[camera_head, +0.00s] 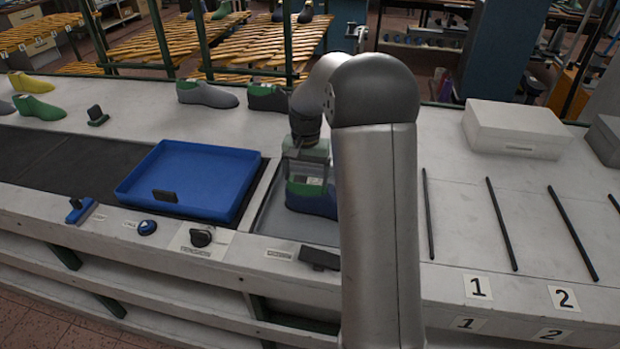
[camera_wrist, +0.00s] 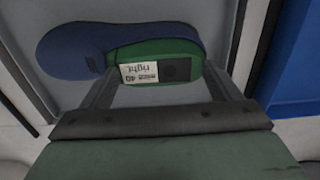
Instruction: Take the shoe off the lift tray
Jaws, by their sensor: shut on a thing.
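The shoe (camera_wrist: 72,45) is a dark blue last with a green upper block and a white label that reads "right" and 40. In the head view the shoe (camera_head: 312,203) is at the grey lift tray (camera_head: 272,212), partly hidden by my arm. In the wrist view the lift tray (camera_wrist: 90,95) lies beneath it. My gripper (camera_head: 305,178) comes down from above and is shut on the green block; in the wrist view the fingers (camera_wrist: 165,85) stand on either side of it. I cannot tell whether the shoe touches the tray.
A black knob (camera_head: 202,237) and a blue button (camera_head: 147,227) sit on the front edge. Black dividers and numbered slots (camera_head: 478,287) are right of my arm. A white box (camera_head: 515,128) stands behind. More lasts (camera_head: 207,94) line the back.

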